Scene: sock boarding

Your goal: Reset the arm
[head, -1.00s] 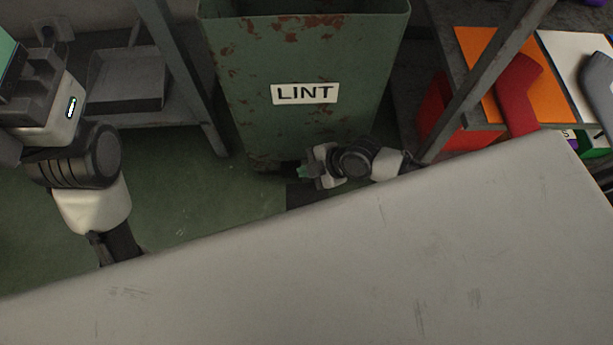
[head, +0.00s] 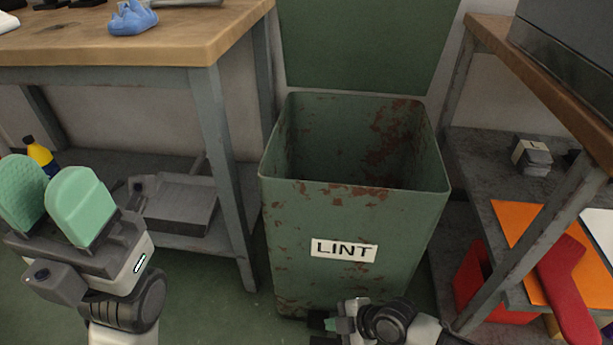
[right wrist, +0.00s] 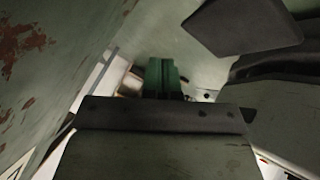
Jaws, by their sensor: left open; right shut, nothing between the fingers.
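My left gripper (head: 55,200) is at the lower left of the head view, its two green finger pads pointing up and apart, with nothing between them. My right gripper (head: 328,325) is low at the bottom of the head view, in front of the base of the green lint bin (head: 290,240). Its fingers are small and partly cut off there. In the right wrist view its green fingers (right wrist: 163,78) are together and hold nothing. The rusty side of the bin (right wrist: 45,60) fills the left of that view.
At the right, a shelf unit holds an orange sheet (head: 515,235), a red sock-shaped piece (head: 567,285) and a red bin (head: 473,265).

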